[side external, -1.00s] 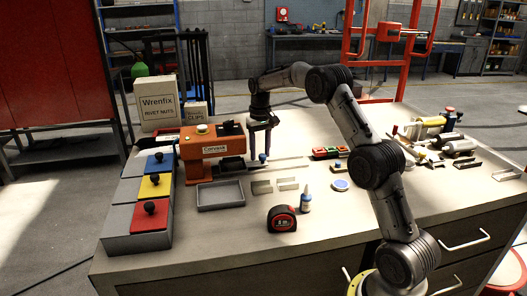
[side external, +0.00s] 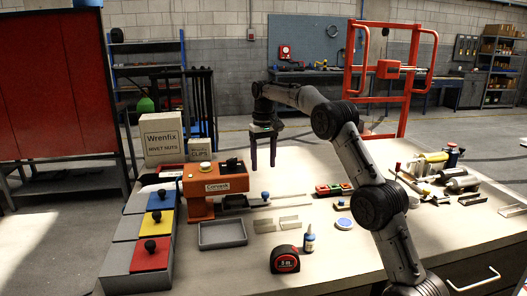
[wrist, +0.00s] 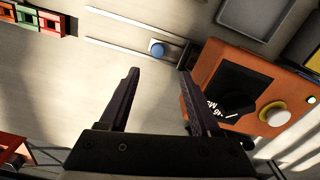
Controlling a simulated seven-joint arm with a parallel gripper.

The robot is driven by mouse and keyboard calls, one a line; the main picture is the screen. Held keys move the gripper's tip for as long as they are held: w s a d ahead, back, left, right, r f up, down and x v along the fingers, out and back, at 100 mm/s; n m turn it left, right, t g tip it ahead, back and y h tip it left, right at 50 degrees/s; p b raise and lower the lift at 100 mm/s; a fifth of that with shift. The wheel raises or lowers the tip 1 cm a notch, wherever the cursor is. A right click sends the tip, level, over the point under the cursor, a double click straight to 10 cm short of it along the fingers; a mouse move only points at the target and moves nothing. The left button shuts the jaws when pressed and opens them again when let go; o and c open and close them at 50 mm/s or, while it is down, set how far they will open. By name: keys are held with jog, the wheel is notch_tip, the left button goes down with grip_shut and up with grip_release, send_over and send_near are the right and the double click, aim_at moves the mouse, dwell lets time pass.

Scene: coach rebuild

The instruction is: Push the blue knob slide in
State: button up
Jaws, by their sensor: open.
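The blue knob (side external: 265,196) stands on the slide's pale rails, a short way right of the orange machine (side external: 197,207) in the side view. In the wrist view the blue knob (wrist: 157,47) sits between two long thin rails (wrist: 134,21), beyond my fingertips. My gripper (side external: 263,167) is open and empty, fingers pointing down, above the knob with a clear gap. In the wrist view my gripper (wrist: 160,73) has its two dark fingers spread apart, and the orange machine (wrist: 230,70) lies to their right.
A grey tray (side external: 222,244) lies in front of the machine. Lidded bins with blue, yellow and red (side external: 150,257) tops stand at left. A tape measure (side external: 284,260), glue bottle (side external: 309,240) and red-green block (side external: 333,190) lie nearby. Boxes (side external: 163,135) stand behind.

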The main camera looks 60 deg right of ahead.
jog(key=shift+r, duration=1.95)
